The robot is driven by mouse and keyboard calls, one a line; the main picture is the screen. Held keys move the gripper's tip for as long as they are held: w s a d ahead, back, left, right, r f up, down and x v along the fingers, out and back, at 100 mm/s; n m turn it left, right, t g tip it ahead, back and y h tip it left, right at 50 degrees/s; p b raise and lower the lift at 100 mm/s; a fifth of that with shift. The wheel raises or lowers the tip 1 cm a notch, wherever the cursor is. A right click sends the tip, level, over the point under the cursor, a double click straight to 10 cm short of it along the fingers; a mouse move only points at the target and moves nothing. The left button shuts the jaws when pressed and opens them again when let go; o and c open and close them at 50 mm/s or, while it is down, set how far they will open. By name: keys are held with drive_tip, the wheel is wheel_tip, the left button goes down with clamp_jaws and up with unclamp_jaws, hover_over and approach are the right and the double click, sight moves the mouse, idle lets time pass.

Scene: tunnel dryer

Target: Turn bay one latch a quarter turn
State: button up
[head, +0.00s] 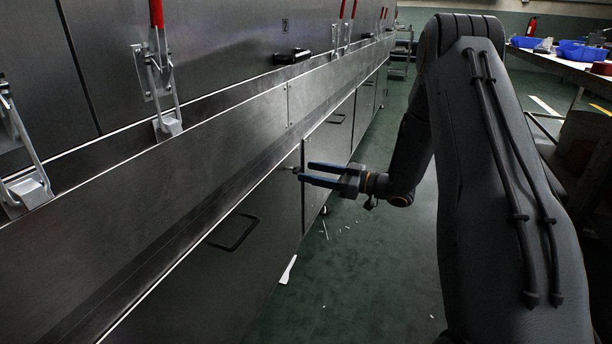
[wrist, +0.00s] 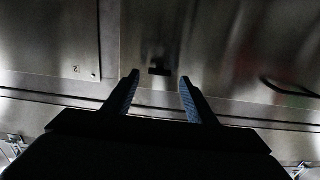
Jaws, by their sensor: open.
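A small dark latch (wrist: 159,70) shows on a steel panel in the wrist view, ahead of and between my fingertips. In the head view a small latch-like piece (head: 292,169) sits at the upper right corner of a lower door, just left of my fingertips. My gripper (head: 304,172) is open, with its two blue fingers pointing at the door; in the wrist view the gripper (wrist: 158,79) shows the same spread with nothing between. A slight gap seems to remain, but I cannot tell contact for certain. I cannot read a bay number on this door.
The lower door (head: 262,215) has a dark pull handle (head: 233,232). Red-handled toggle clamps (head: 158,75) line the dryer's upper panels, and a black handle (head: 292,56) sticks out there. White scraps (head: 288,270) lie on the green floor. A table with blue bins (head: 580,52) stands at right.

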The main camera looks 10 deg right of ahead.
drive_tip(key=shift+b+x, duration=0.3)
drive_tip(key=shift+x, duration=0.9)
drive_tip(key=c, duration=1.1)
